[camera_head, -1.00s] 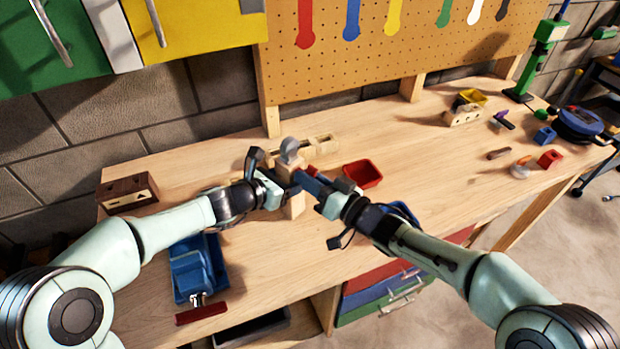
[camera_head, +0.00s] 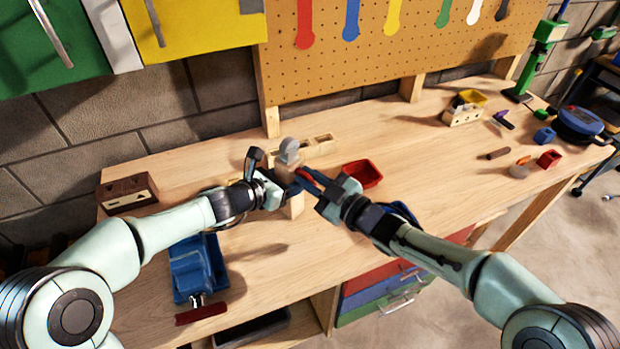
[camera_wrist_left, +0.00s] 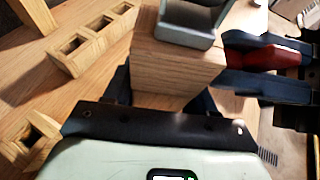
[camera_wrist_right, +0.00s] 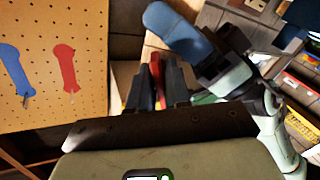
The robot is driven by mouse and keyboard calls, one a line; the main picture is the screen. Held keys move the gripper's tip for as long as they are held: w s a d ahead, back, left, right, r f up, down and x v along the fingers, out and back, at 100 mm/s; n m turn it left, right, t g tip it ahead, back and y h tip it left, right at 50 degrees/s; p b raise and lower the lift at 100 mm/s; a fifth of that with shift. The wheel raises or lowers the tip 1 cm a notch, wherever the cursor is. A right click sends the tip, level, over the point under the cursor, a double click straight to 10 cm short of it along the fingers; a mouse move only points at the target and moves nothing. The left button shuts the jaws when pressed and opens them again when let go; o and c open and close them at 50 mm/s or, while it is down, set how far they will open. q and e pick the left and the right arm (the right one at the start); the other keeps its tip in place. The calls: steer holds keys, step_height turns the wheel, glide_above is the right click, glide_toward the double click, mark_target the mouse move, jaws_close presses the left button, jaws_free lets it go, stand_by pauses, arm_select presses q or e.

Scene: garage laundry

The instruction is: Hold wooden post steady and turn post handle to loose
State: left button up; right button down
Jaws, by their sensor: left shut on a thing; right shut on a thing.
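The wooden post (camera_head: 296,207) stands upright on the workbench, with a grey metal piece (camera_head: 289,150) at its top. My left gripper (camera_head: 286,190) is shut on the post from the left. In the left wrist view its dark fingers lie on both sides of the post (camera_wrist_left: 170,70). My right gripper (camera_head: 308,180) is at the post's right side, shut on the red post handle (camera_wrist_left: 275,52). The handle also shows between its fingers in the right wrist view (camera_wrist_right: 170,75).
A red bin (camera_head: 362,172) stands close behind my right gripper. A pale wooden block with holes (camera_head: 318,143) lies behind the post. A blue vise (camera_head: 197,268) is at the front left, and a brown wooden box (camera_head: 127,193) at the left. The bench's middle right is largely clear.

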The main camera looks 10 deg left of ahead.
steer(key=n, duration=0.6)
steer(key=shift+n, duration=0.3)
steer(key=n, duration=0.6)
steer(key=shift+n, duration=0.3)
steer(key=c, duration=1.2)
jaws_free()
